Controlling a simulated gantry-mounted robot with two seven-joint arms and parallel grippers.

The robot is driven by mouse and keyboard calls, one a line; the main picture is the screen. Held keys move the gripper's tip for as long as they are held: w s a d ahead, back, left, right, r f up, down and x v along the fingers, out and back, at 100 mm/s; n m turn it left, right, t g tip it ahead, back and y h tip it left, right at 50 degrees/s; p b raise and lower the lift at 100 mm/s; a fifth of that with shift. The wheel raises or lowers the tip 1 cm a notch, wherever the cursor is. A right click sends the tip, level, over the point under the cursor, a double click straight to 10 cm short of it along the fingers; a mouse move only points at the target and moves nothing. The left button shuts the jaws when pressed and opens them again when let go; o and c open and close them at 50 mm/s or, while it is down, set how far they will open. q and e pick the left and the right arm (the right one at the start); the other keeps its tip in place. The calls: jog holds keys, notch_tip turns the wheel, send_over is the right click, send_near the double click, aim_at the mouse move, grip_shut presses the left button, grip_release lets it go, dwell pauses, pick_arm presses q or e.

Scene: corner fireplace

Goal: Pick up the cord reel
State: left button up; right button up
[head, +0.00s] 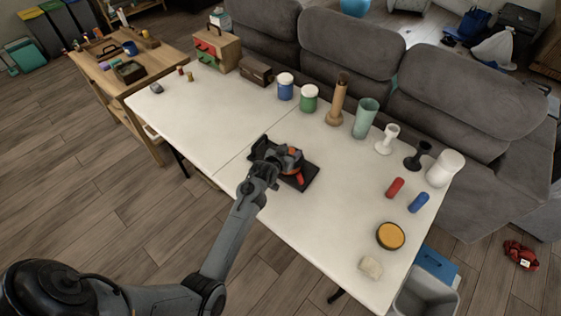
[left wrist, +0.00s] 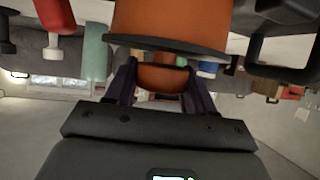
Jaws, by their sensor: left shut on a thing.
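I cannot tell whether the reel touches the table. My right gripper is not in view.
A blue-and-white jar (head: 285,87), a green jar (head: 309,99), a tan bottle (head: 338,99) and a teal vase (head: 366,118) stand along the back. Red (head: 395,187) and blue (head: 419,202) cylinders and a yellow-topped round (head: 390,236) are at right. A grey sofa (head: 350,45) stands behind.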

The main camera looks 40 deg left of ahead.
pick_arm(q)
grip_shut()
jog(key=shift+r, duration=0.1)
